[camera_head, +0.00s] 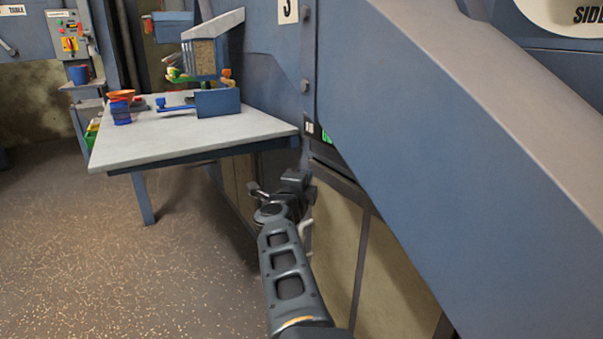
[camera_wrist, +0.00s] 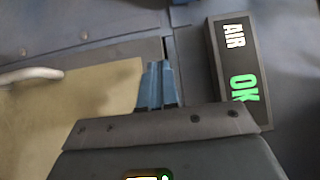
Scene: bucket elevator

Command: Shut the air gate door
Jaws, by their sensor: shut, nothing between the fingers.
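The air gate door looks to be the tan panel (camera_head: 335,228) with a pale handle (camera_head: 307,236), low on the blue machine right of my arm. In the wrist view the tan panel (camera_wrist: 95,115) fills the lower left, with the handle (camera_wrist: 32,76) at its left. My gripper (camera_wrist: 160,88) is shut and empty, its fingertips over the panel's right end, by a dark seam in the blue frame. Contact cannot be told. My gripper (camera_head: 295,182) also shows in the head view, in front of the machine, its fingertips unclear. A dark sign (camera_wrist: 234,62) reads "AIR OK" in white and green.
A grey-topped table (camera_head: 190,140) with a blue model and small coloured parts stands at the left, its right corner near my gripper. A large sloping blue chute (camera_head: 450,150) overhangs the panel on the right. The speckled floor (camera_head: 120,260) at the lower left is clear.

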